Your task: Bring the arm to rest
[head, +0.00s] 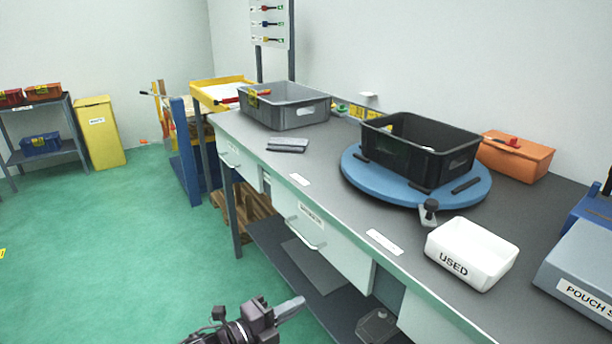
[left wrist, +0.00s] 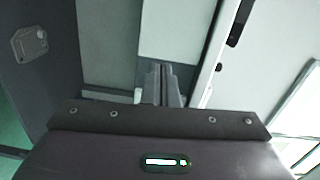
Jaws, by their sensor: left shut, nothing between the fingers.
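My left gripper (head: 290,309) shows at the bottom middle of the head view, low in front of the bench drawers. Its fingers are together and it holds nothing. In the left wrist view the closed fingers (left wrist: 162,84) point away from the camera toward the pale bench front. The gripper looks apart from the bench, though the exact gap is hard to judge. My right gripper is in neither view.
The grey bench (head: 330,190) holds a grey crate (head: 290,112), a black crate (head: 440,168) on a blue turntable (head: 365,180), an orange box (head: 520,160) and a white USED bin (head: 480,268). A drawer handle (head: 303,236) sticks out. Green floor (head: 110,250) is clear at left.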

